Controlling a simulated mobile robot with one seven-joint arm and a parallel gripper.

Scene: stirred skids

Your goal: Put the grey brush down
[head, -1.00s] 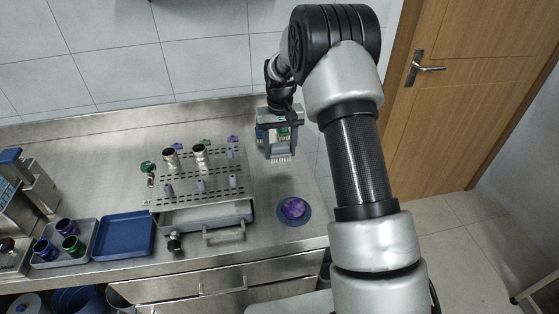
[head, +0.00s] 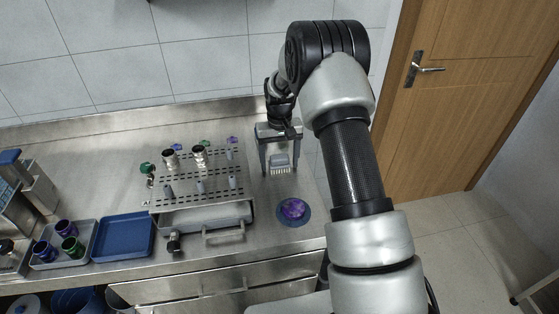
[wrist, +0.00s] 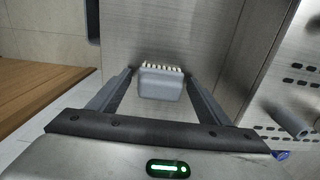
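The grey brush (head: 281,161) has a grey block body and a row of pale bristles. It is at the right end of the steel counter, right of the perforated rack, its bristles towards the counter's front in the head view. It appears to rest on the counter. My gripper (head: 280,172) is open around it. In the wrist view, the brush (wrist: 160,83) sits between the two fingers of my gripper (wrist: 160,88), with a clear gap on each side. Its underside is hidden.
The perforated steel rack (head: 207,174) with metal cups and pegs stands close left. A purple round item (head: 294,209) on a blue disc lies in front. A blue tray (head: 124,236) is farther left. The counter's right edge is near; bare steel lies between brush and disc.

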